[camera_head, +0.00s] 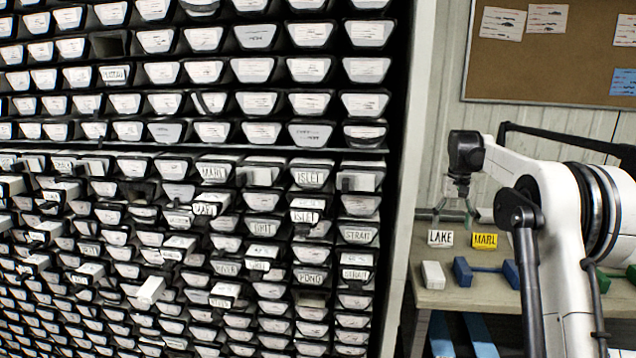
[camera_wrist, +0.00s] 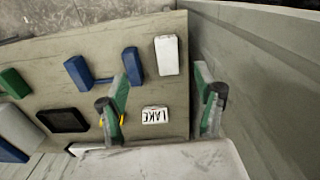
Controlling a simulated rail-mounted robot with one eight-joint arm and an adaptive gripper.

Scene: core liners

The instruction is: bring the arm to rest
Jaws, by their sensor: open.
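My gripper (camera_head: 455,206) hangs from my white arm at the right of the head view, above the left end of the bench. In the wrist view its two green fingers stand wide apart, with nothing held between them (camera_wrist: 160,100). The white LAKE card (camera_head: 440,238) stands on the bench just below the gripper; in the wrist view it shows upside down between the fingers (camera_wrist: 154,115). The gripper appears clear of the bench and of the card.
A tall rack of labelled core liners (camera_head: 250,180) fills the left, several sticking out. The bench (camera_head: 470,297) holds a yellow MARL card (camera_head: 484,240), a white block (camera_head: 433,275), blue blocks (camera_head: 462,271) and green pieces. A cork board (camera_head: 560,60) hangs behind.

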